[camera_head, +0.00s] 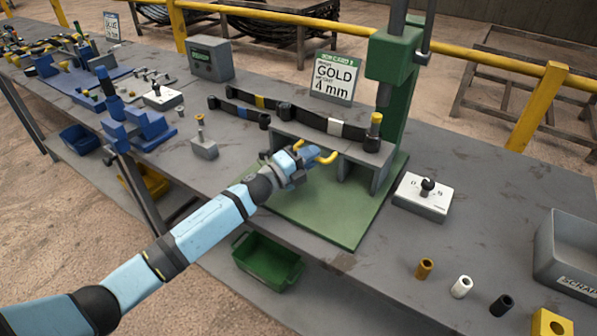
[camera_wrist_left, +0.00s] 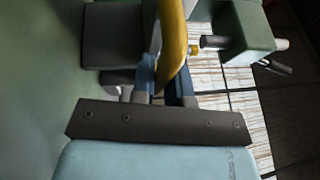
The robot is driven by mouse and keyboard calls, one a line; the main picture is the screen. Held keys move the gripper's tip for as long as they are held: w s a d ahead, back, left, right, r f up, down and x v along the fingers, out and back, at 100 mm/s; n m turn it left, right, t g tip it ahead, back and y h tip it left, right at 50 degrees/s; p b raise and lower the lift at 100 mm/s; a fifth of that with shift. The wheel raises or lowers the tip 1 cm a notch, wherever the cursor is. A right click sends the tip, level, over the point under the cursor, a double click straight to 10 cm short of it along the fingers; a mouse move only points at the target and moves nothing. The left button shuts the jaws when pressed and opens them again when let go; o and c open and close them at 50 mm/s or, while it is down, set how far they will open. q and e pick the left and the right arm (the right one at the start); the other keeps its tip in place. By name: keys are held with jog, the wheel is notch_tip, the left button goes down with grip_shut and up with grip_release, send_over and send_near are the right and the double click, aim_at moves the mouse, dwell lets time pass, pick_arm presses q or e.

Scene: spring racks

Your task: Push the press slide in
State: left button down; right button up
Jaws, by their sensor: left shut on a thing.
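The green press (camera_head: 395,95) stands on a green base plate (camera_head: 335,215). On the plate is a grey press slide (camera_head: 355,165), shaped like a small bench, with a yellow hooked handle (camera_head: 327,158) at its front left. A leaf spring strip with a white band (camera_head: 335,127) lies along the top, with a yellow-topped pin (camera_head: 375,120) at its right end, below the ram. My left gripper (camera_head: 302,153) is shut on the yellow handle. In the left wrist view, the handle (camera_wrist_left: 172,60) passes between the blue fingers (camera_wrist_left: 168,85). My right gripper is not in view.
A sign reading "GOLD 4 mm" (camera_head: 335,78) stands behind the slide. A switch box (camera_head: 422,196) is right of the plate. Coloured sleeves (camera_head: 461,287) and a grey scrap bin (camera_head: 570,255) are at the right. A green bin (camera_head: 267,262) hangs below the table front.

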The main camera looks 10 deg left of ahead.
pick_arm(q)
jog(key=shift+w+d, duration=0.2)
jog(key=shift+w, duration=0.4)
jog(key=shift+w+d, duration=0.2)
jog(key=shift+w, duration=0.35)
jog(key=shift+r, duration=0.15)
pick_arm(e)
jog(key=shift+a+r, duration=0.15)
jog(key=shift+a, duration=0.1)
pick_arm(q)
jog(key=c, duration=1.3)
grip_release()
jog(key=shift+w, duration=0.1)
jog(key=shift+o, duration=0.8)
jog(key=shift+w+d, duration=0.1)
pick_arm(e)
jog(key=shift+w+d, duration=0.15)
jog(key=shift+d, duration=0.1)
pick_arm(q)
jog(key=v, duration=1.4)
jog(key=shift+b, duration=0.4)
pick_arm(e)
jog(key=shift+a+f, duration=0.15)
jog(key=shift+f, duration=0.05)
